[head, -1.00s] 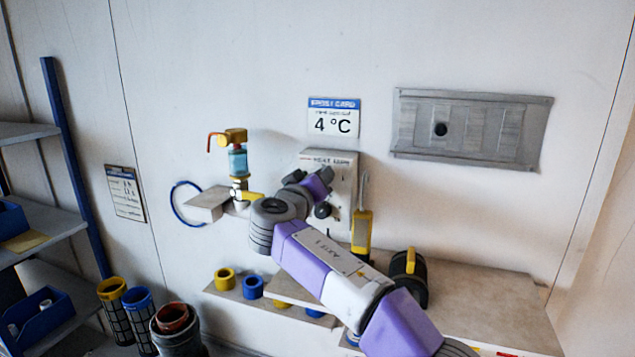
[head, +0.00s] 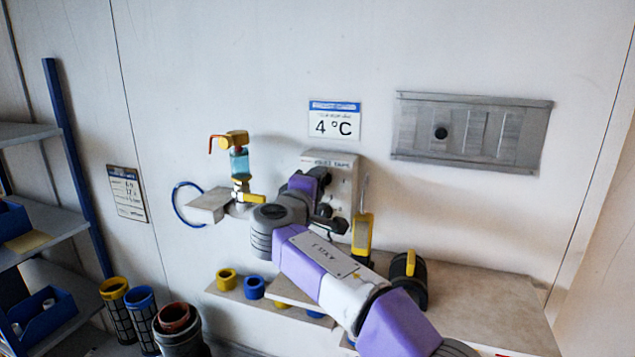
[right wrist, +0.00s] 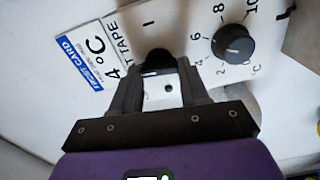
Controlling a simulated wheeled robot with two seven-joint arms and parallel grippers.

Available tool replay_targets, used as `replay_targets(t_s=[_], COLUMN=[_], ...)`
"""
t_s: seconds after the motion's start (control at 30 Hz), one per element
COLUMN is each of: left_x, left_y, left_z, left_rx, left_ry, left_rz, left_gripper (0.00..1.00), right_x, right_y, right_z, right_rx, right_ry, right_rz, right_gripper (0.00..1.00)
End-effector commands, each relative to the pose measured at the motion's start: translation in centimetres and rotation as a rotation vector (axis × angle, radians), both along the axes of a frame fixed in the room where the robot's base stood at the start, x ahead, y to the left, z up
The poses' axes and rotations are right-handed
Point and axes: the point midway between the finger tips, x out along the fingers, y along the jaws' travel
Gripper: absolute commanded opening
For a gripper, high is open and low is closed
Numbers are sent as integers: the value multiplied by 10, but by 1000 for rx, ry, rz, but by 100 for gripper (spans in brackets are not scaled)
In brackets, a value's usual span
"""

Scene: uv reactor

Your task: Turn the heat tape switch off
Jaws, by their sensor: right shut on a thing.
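The heat tape box (head: 343,171) is a pale panel on the wall under the 4 °C card. In the right wrist view its face (right wrist: 190,22) shows part of the word TAPE and a "1" mark above the black switch knob (right wrist: 156,58). My right gripper (right wrist: 157,72) is shut on this switch knob, with one finger on each side. The fingers hide much of the knob, so I cannot tell its exact setting. A numbered black dial (right wrist: 233,45) sits beside it. In the head view my right gripper (head: 324,208) is against the box front. My left gripper is not in view.
A yellow-handled tool (head: 362,234) stands just right of the box. A valve with a blue bowl (head: 239,163) is on the wall to the left. A black and yellow lamp-like item (head: 409,278) stands on the shelf (head: 480,305), whose right part is clear.

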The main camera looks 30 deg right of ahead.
Motion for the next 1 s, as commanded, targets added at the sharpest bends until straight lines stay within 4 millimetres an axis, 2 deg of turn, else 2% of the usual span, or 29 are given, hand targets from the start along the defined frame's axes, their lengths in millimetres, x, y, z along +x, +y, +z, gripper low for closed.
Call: replay_targets(t_s=[0.3,0.8,0.83,1.0], left_x=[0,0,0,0], left_y=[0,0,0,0], left_z=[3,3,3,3], left_rx=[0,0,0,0], left_ry=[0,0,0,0], left_rz=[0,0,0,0], left_gripper=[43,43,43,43], right_x=[1,1,1,1], right_y=[2,2,2,2], right_z=[-1,-2,-2,-2], right_rx=[-70,-82,-82,-82], right_ry=[82,98,98,97], right_rz=[6,5,5,4], right_gripper=[14,14,46,70])
